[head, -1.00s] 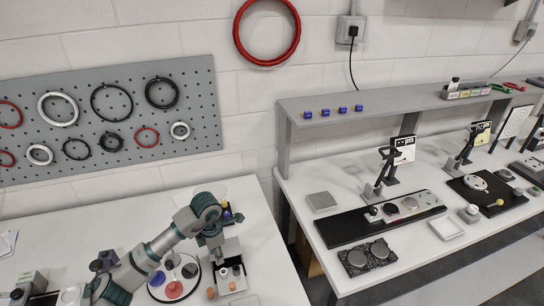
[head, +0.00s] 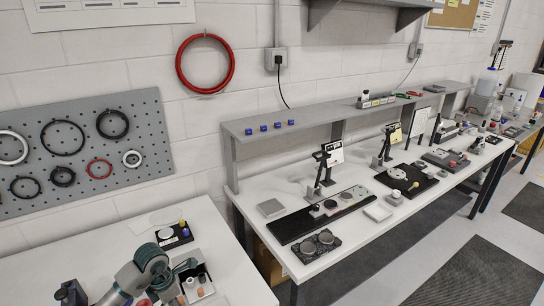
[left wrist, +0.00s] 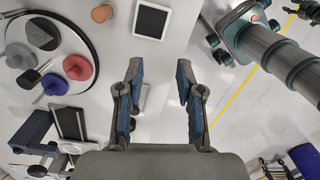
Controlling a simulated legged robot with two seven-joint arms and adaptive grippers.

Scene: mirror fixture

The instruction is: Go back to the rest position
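My left arm (head: 150,265) comes in from the lower left of the head view, over the front table beside a small crate (head: 211,295). In the left wrist view my left gripper (left wrist: 158,78) is open. Its two blue-padded fingers stand well apart and hold nothing. A grey arm link (left wrist: 280,55) crosses the upper right of that view. My right gripper does not show clearly in either view.
The left wrist view shows a round tray (left wrist: 92,38) with coloured knobs, an orange peg (left wrist: 102,13) and a dark square pad (left wrist: 151,21). A black plate (head: 174,237) lies beyond the crate. A long bench (head: 262,187) with fixtures stands right, past a gap.

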